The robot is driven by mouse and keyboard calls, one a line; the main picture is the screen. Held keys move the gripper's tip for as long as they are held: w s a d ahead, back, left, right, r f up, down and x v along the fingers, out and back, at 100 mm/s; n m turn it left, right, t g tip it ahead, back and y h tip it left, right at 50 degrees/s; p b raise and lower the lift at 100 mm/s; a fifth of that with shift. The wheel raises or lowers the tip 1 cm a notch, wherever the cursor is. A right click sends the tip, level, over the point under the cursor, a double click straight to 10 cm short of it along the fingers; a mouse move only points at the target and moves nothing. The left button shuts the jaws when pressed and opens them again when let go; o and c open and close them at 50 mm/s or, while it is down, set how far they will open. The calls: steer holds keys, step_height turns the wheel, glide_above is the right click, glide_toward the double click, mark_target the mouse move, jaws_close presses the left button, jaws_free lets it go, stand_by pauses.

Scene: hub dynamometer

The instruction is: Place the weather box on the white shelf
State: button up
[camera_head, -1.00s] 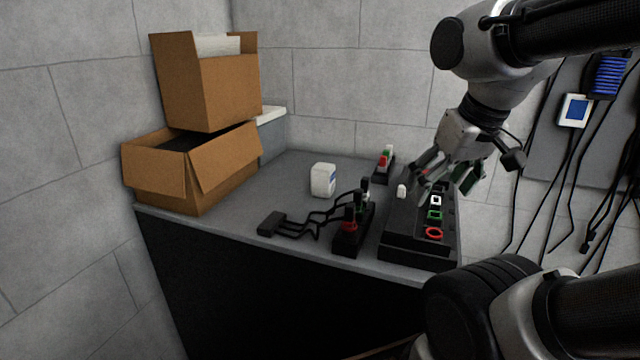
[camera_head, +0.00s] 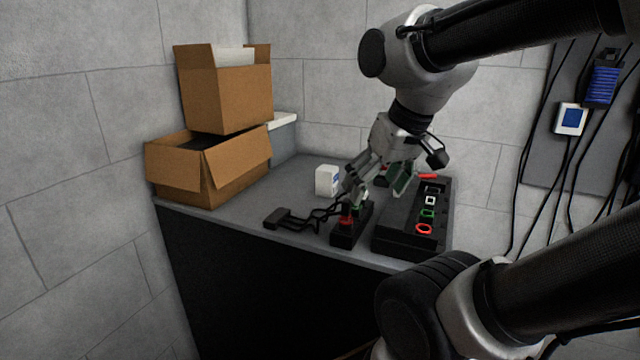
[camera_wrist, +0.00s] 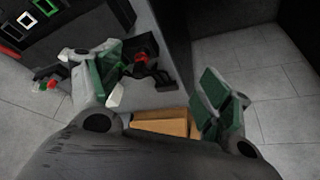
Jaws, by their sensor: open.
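A white ledge (camera_head: 283,122), seemingly the white shelf, shows partly behind the cardboard boxes at the bench's back left. My gripper (camera_head: 375,190) is open and points down over the bench, just right of the white box. Its left finger overlaps the box's right edge in the head view; I cannot tell whether they touch. In the wrist view my gripper (camera_wrist: 163,92) has its fingers wide apart, and I cannot make out the white box.
Two open cardboard boxes (camera_head: 225,95) are stacked at the bench's left. A black block with red and green connectors (camera_head: 346,232) and cables lies below my gripper. A black case with coloured sockets (camera_head: 410,235) is to its right. A white-and-blue device (camera_head: 570,119) hangs on the wall panel.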

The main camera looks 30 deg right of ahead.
mark_target(327, 167)
steer(key=w+a+r+m+t+h, duration=0.1)
steer(key=w+m+t+h, duration=0.3)
steer(key=w, duration=1.3)
steer(key=w+a+m+t+y, duration=0.1)
steer(key=w+t, duration=0.4)
steer(key=w, duration=1.2)
steer(key=d+f+m+g+h, duration=0.1)
steer(key=d+f+h, duration=0.1)
steer(key=f+h, duration=0.2)
steer(key=d+f+m+g+h, duration=0.1)
steer(key=d+f+m+h, duration=0.1)
steer(key=f, duration=0.3)
steer(key=d+f+m+h, duration=0.2)
steer(key=d+f+h, duration=0.1)
steer(key=f+h, duration=0.2)
steer(key=shift+d+f+g+h, duration=0.15)
steer(key=shift+f+g+h, duration=0.15)
steer(key=shift+g, duration=0.1)
steer(key=shift+x, duration=3.85)
steer(key=shift+r, duration=0.2)
steer(key=c, duration=1.4)
